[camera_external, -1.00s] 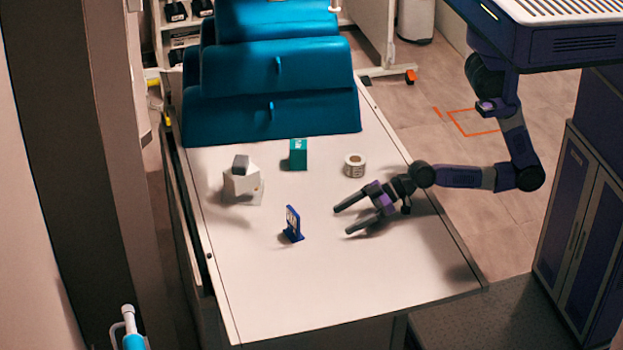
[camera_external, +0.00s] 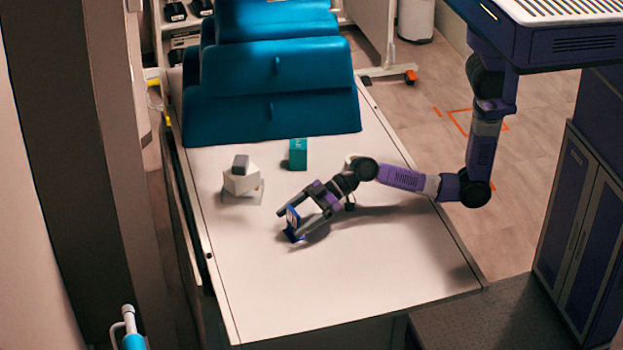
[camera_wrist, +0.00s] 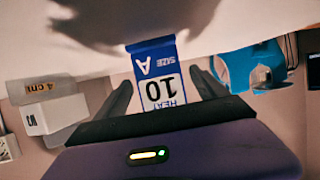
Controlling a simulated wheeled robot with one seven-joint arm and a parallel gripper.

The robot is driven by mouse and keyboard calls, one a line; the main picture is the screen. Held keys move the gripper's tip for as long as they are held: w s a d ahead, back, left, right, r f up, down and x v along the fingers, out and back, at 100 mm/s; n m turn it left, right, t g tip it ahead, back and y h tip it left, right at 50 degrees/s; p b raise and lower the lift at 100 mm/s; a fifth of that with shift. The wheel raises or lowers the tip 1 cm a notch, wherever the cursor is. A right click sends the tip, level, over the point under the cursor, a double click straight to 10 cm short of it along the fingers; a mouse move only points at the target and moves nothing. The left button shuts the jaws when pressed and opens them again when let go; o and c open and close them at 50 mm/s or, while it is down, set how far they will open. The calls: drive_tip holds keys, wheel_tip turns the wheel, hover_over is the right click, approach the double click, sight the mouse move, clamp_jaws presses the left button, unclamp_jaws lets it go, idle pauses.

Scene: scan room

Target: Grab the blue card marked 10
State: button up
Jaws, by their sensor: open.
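The blue card (camera_external: 293,223) stands upright on the white table (camera_external: 330,285), near its middle. In the wrist view the blue card (camera_wrist: 157,75) shows a white face with "10", "HEAT", "SIZE" and "A", upside down. My gripper (camera_external: 289,217) is open, low over the table, with its fingers reaching to either side of the card. In the wrist view my gripper (camera_wrist: 160,82) has one dark finger left and one right of the card, with gaps showing between. The card's lower part is partly covered by the near finger in the external view.
A white block with a grey piece on top (camera_external: 240,178) stands left of the card. A teal box (camera_external: 298,154) stands behind, before the blue cushions (camera_external: 275,85). The front of the table is clear.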

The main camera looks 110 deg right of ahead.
sight(291, 222)
drive_tip(key=shift+x, duration=1.7)
drive_tip(key=c, duration=1.5)
drive_tip(key=shift+c, duration=0.2)
